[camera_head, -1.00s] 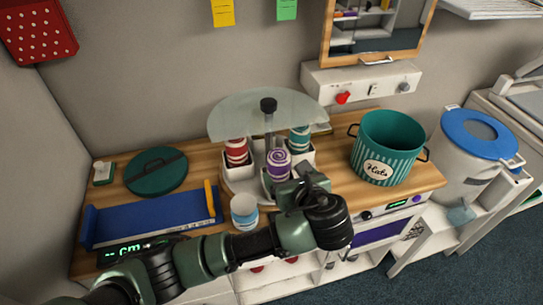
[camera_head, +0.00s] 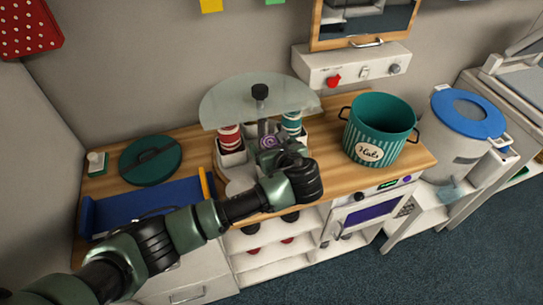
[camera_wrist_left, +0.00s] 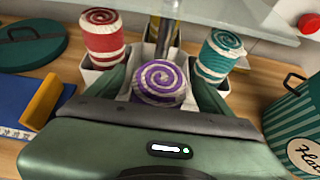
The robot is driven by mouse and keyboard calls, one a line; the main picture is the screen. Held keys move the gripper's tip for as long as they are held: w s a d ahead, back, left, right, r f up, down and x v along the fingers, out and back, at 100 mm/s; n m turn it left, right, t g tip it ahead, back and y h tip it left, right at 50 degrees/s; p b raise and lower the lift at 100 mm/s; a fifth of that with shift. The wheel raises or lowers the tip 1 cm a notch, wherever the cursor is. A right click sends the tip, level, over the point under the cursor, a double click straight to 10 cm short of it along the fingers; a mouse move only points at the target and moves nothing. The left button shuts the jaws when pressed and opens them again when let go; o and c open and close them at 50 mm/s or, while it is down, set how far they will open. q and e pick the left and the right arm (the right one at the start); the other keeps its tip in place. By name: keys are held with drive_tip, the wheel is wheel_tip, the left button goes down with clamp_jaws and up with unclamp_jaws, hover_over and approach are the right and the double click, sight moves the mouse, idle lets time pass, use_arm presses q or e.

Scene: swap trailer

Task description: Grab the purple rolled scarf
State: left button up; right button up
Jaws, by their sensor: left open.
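The purple rolled scarf (camera_wrist_left: 160,82), with a white spiral end, stands upright in the front holder of a round carousel. In the wrist view it lies between the two fingers of my left gripper (camera_wrist_left: 165,92), which is open, one finger on each side. Whether the fingers touch it cannot be told. In the head view the gripper (camera_head: 272,152) covers most of the purple scarf (camera_head: 269,142). A red rolled scarf (camera_wrist_left: 102,35) and a teal rolled scarf (camera_wrist_left: 219,54) stand in white holders behind it, left and right. My right gripper is not in view.
A teal striped hat bucket (camera_head: 380,130) stands to the right. A blue tray (camera_head: 140,205) and a dark green round lid (camera_head: 150,158) lie to the left.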

use_arm(q)
clamp_jaws()
drive_tip(key=shift+r, duration=0.1)
